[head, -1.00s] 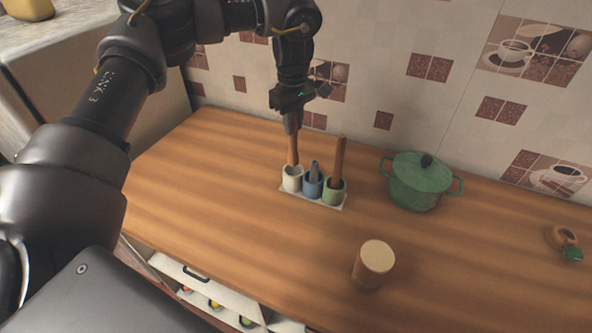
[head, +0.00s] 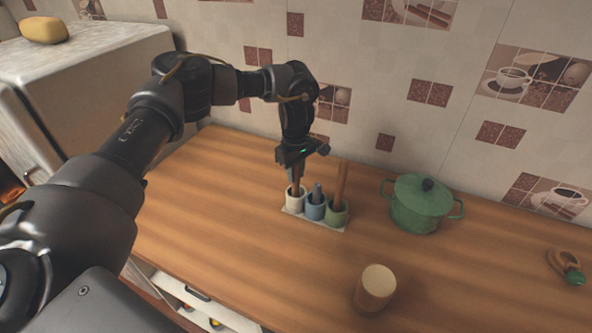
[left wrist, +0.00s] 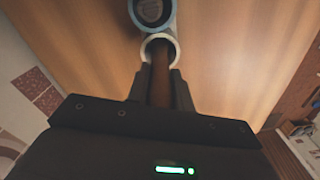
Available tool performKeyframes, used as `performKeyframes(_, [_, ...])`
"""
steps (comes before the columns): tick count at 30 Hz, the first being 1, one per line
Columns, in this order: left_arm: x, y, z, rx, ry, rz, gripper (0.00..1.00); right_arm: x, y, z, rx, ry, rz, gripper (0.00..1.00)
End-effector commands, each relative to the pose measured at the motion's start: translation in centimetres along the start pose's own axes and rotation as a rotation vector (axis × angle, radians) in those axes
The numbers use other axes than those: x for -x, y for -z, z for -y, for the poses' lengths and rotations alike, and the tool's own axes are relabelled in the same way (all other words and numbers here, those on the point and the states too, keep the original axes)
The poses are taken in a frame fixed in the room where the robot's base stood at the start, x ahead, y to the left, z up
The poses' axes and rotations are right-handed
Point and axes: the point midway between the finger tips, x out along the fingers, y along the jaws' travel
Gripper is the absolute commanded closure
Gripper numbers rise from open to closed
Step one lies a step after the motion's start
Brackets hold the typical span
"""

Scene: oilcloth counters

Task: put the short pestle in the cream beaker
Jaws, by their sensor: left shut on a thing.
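The short pestle (head: 296,188), a brown wooden stick, stands upright with its lower end inside the mouth of the cream beaker (head: 294,204). My left gripper (head: 296,177) is shut on its upper part, just above the beaker. In the left wrist view the pestle (left wrist: 160,80) runs between the fingers into the cream beaker's pale rim (left wrist: 175,44). Its lower end is hidden inside the beaker, and its full length does not show. My right gripper is not in view.
A blue beaker (head: 315,210) with a grey tool and a green beaker (head: 337,215) with a long brown stick share the pale tray (head: 325,227). A green pot (head: 420,207) stands to the right, a wooden canister (head: 375,290) in front. The counter's left side is clear.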

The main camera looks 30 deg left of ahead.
Motion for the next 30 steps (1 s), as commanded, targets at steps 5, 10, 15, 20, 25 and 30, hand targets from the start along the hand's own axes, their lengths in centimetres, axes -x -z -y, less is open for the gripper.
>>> performKeyframes(5, [-0.4, 0.0, 0.0, 0.000, 0.000, 0.000, 1.00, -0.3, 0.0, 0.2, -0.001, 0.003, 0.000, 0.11])
performKeyframes(10, [-0.4, 0.0, 0.0, 0.000, 0.000, 0.000, 0.59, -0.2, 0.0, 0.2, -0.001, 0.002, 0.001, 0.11])
performKeyframes(15, [-0.4, 0.0, 0.0, 0.000, 0.000, 0.001, 0.56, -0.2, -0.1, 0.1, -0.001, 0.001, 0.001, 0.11])
performKeyframes(20, [-0.1, 0.0, 0.0, 0.000, 0.000, 0.001, 0.56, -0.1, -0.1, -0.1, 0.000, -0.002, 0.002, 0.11])
performKeyframes(25, [1.4, 0.0, -0.1, -0.001, -0.003, 0.000, 0.56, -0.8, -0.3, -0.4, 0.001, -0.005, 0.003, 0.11])
performKeyframes(30, [5.1, 0.0, -0.1, -0.001, -0.005, -0.001, 0.56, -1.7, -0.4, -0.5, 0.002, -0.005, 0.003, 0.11])
